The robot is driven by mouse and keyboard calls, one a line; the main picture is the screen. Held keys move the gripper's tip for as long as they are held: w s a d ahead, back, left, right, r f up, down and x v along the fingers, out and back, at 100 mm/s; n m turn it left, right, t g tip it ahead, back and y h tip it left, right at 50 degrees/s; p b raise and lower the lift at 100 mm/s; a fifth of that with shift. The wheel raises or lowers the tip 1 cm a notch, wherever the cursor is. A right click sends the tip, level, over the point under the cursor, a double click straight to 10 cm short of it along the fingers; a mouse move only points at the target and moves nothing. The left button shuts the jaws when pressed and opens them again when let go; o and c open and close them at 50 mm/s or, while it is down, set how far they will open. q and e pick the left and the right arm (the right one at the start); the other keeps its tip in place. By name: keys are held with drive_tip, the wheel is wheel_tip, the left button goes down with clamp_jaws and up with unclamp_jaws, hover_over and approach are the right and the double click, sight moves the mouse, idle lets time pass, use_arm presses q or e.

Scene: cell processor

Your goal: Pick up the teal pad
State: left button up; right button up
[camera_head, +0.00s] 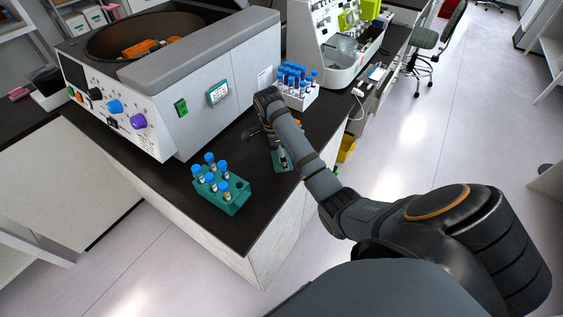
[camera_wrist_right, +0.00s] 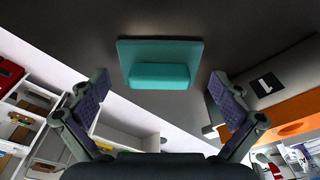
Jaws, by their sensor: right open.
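The teal pad (camera_wrist_right: 160,52) lies on the dark benchtop in the right wrist view, a flat plate with a raised block on one side. It sits centred between the fingers of my right gripper (camera_wrist_right: 158,78), which are spread wide with nothing between them. The fingers appear apart from the pad. In the head view my right arm reaches over the bench, and a small teal patch, likely the pad (camera_head: 281,161), shows partly hidden beside the gripper. My left gripper is not in view.
A teal rack (camera_head: 235,203) with blue-capped tubes stands at the bench's front left. A white rack (camera_head: 299,101) of blue-capped tubes stands behind my right gripper. A large centrifuge-like machine (camera_head: 205,85) borders the bench's left. The benchtop (camera_head: 250,232) is clear near its front corner.

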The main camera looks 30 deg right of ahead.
drive_tip(key=shift+s, duration=0.1)
drive_tip(key=c, duration=1.5)
drive_tip(key=shift+p, duration=0.3)
